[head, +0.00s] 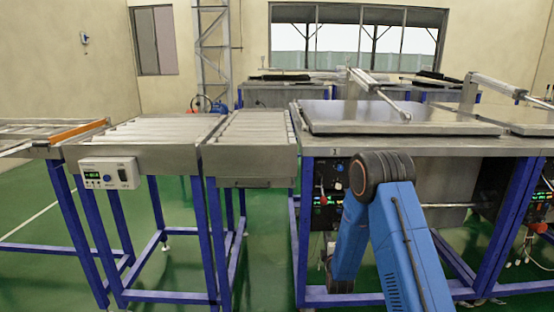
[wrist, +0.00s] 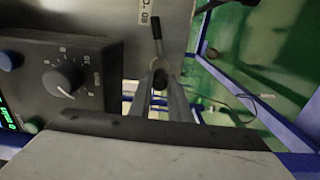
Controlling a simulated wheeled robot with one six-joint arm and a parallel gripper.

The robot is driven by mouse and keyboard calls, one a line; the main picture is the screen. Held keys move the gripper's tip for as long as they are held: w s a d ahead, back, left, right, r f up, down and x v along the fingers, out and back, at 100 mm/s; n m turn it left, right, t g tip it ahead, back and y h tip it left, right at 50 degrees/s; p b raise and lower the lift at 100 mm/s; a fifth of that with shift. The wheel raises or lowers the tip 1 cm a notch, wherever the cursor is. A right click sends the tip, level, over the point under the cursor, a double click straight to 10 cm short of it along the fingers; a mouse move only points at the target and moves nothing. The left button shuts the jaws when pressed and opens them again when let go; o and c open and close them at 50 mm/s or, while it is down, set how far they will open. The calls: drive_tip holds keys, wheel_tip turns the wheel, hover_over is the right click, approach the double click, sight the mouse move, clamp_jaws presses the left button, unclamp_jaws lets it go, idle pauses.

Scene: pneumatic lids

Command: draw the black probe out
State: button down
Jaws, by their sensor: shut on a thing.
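The black probe (wrist: 157,28) shows in the wrist view as a thin dark stick against a grey metal panel, below a printed temperature label. My gripper (wrist: 160,82) has its two grey fingers on either side of a dark rounded piece at the probe's lower end, and is shut on it. How far the probe sits in any hole or holder cannot be told. In the head view my blue arm reaches to the front of the right-hand station, and my gripper and the probe are hidden there.
A dark control box (wrist: 75,75) with a dial stands close left of my fingers. A pale plate fills the bottom of the wrist view. Blue frame legs (head: 303,235) and a flat metal lid (head: 390,117) belong to the station. Green floor lies open between the tables.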

drive_tip(key=shift+s, duration=2.1)
drive_tip(key=shift+r, duration=0.1)
